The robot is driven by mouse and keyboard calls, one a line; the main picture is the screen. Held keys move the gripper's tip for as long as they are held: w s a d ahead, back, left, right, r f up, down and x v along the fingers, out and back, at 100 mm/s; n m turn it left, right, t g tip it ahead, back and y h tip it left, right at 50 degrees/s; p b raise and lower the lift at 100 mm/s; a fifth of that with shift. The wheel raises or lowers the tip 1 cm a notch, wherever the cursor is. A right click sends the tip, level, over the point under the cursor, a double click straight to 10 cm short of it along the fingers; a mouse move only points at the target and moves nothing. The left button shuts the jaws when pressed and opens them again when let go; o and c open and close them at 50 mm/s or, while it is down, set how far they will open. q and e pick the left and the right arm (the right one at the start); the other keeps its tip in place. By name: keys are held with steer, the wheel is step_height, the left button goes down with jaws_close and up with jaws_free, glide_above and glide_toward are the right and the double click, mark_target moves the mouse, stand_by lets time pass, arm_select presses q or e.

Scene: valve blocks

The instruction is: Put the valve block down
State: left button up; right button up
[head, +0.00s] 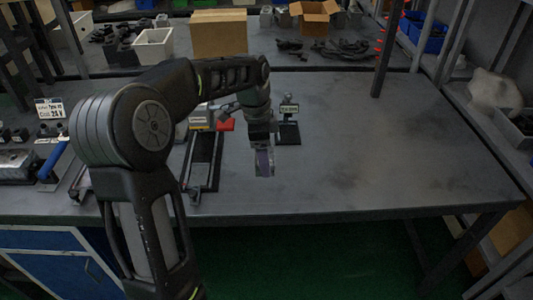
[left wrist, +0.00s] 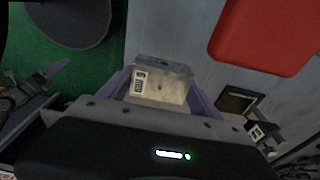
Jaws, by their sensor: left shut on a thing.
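My left gripper (head: 264,168) reaches over the grey workbench (head: 370,160), right of its middle fixtures. In the left wrist view its purple fingers (left wrist: 161,92) are shut on the valve block (left wrist: 160,85), a pale, boxy piece with a grey top edge and a small printed label. The gripper mostly hides the block in the head view. I cannot tell whether the block touches the bench. My right gripper is not in view.
A black stand with a small sign (head: 289,110) stands just behind the gripper. A red part (head: 226,124) and a dark rail fixture (head: 203,160) lie to its left. The bench is clear to the right. Boxes, including a cardboard one (head: 219,33), stand at the back.

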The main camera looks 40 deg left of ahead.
arm_select(q)
steer(key=shift+n, duration=0.3)
steer(key=n, duration=0.3)
steer(key=shift+w+a+f, duration=0.15)
steer(key=shift+w+a, duration=0.1)
steer(key=shift+w, duration=0.05)
steer(key=shift+w+f+n+y, duration=0.15)
steer(key=shift+f+n+y, duration=0.15)
steer(key=shift+n, duration=0.9)
steer(key=w+d+f+n, duration=0.1)
steer(key=d+n, duration=0.1)
steer(key=d+f+n, duration=0.1)
steer(key=d, duration=0.1)
steer(key=w+d+f+n, duration=0.1)
steer(key=d+n, duration=0.1)
steer(key=d, duration=0.1)
steer(key=shift+w+f+n+t+y, duration=0.3)
glide_above(324, 208)
steer(key=shift+a+f+m, duration=0.2)
steer(key=shift+f, duration=0.35)
steer(key=shift+a+f+m, duration=0.15)
steer(key=shift+f+m, duration=0.05)
steer(key=shift+f, duration=0.3)
steer(key=shift+d+r, duration=0.1)
steer(key=shift+d, duration=0.25)
